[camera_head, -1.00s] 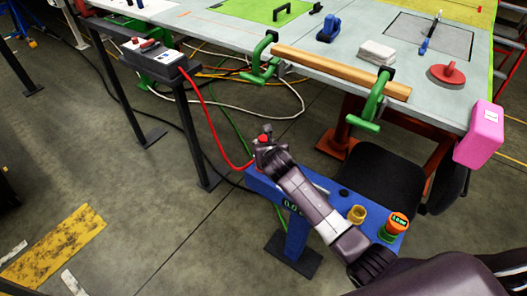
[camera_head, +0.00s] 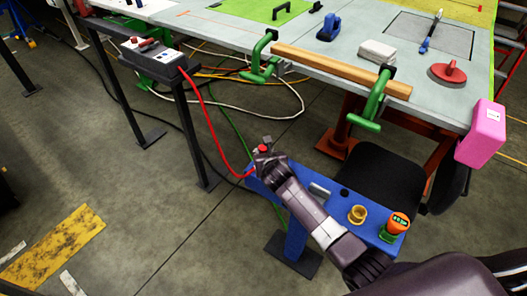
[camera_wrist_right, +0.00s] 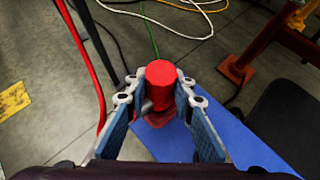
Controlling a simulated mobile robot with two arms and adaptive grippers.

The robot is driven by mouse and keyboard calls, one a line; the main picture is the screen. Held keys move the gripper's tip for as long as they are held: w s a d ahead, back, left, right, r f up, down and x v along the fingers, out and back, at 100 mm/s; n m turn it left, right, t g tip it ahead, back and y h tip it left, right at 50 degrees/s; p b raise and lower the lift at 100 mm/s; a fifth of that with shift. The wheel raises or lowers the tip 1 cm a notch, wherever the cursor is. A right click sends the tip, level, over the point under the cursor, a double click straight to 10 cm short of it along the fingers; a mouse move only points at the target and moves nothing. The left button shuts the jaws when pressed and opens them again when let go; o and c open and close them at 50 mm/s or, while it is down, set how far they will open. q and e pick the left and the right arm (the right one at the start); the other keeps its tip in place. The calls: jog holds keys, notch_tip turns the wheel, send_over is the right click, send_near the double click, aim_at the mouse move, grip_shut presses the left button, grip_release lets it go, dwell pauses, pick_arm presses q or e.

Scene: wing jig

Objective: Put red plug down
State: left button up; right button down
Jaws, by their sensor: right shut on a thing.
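The red plug (camera_wrist_right: 161,88) is between the two fingers of my right gripper (camera_wrist_right: 160,110) in the right wrist view. The fingers are shut on it, and its round top faces the camera. In the head view the red plug (camera_head: 263,149) shows at the tip of my right gripper (camera_head: 264,158), at the left end of the blue stand (camera_head: 324,195). I cannot tell whether the plug touches the stand's top. A red cable (camera_head: 211,128) runs from near the plug up to a box with sockets (camera_head: 152,56). My left gripper is not in view.
On the blue stand are a brass ring (camera_head: 357,214), an orange and green device (camera_head: 396,225) and a small black part (camera_head: 344,192). Behind is a workbench (camera_head: 340,52) with green clamps (camera_head: 372,103) and a wooden bar (camera_head: 335,70). A black chair (camera_head: 380,178) stands close by.

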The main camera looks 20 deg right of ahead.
jog(key=c, duration=1.7)
grip_release()
jog(key=shift+c, duration=0.2)
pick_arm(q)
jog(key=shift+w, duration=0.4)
pick_arm(e)
jog(key=shift+o, duration=0.4)
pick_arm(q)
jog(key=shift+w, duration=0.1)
pick_arm(e)
jog(key=shift+r, duration=0.15)
jog(key=shift+r, duration=0.3)
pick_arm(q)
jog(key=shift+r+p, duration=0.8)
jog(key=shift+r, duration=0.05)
pick_arm(e)
jog(key=v, duration=1.2)
jog(key=shift+r, duration=0.2)
